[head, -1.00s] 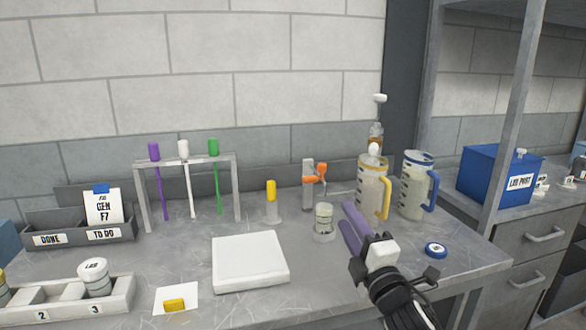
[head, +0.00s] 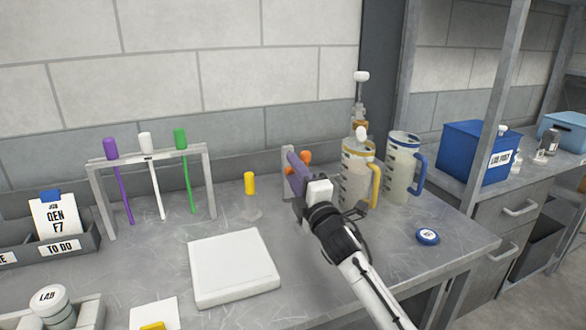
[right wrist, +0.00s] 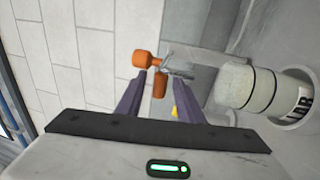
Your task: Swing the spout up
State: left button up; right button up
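A small grey stand (head: 287,160) with orange fittings (head: 306,157) stands near the back wall, mostly hidden behind my right gripper (head: 297,172). In the right wrist view, an orange knob (right wrist: 145,60) and a lower orange piece (right wrist: 158,82) show at the fingertips, with a thin grey spout (right wrist: 181,73) beside them. My right gripper's purple fingers are apart, with the lower orange piece between them in the picture; I cannot tell whether they touch it. My left gripper is not in view.
A jar marked LAB (right wrist: 250,90) is close to the fingers in the wrist view. Two jugs, yellow-handled (head: 357,180) and blue-handled (head: 402,170), stand right of the gripper. A yellow-capped piece (head: 250,183), test-tube-like rack (head: 208,190) and white pad (head: 232,268) are left.

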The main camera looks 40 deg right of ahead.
jog(key=shift+w+d, duration=0.1)
jog(key=shift+w, duration=0.25)
grip_shut()
jog(key=shift+w+r, duration=0.1)
jog(key=shift+r, duration=0.05)
